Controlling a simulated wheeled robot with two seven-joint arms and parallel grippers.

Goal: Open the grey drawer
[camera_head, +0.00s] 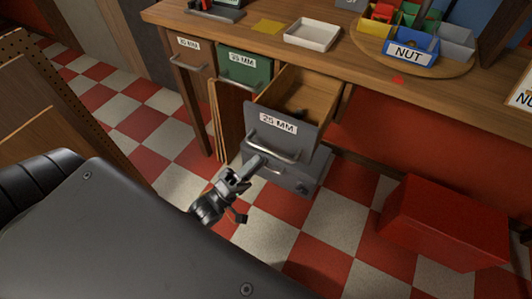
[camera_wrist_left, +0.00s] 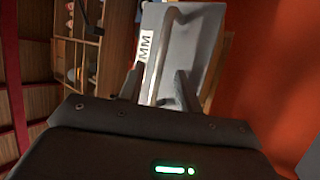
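The grey drawer (camera_head: 285,112) stands pulled out from the workbench, with its wooden inside showing and a dark item in it. Its front has a white label ending in MM and a metal bar handle (camera_head: 272,143). In the left wrist view the grey front (camera_wrist_left: 203,45) and the handle (camera_wrist_left: 165,55) fill the upper middle. My right gripper is not in view.
A green drawer (camera_head: 245,68) and a brown drawer (camera_head: 190,56) are shut to the left. A grey box (camera_head: 308,178) stands on the floor below the grey drawer. A red box (camera_head: 445,222) stands at right. A white tray (camera_head: 312,34) and bins are on the workbench (camera_head: 365,70).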

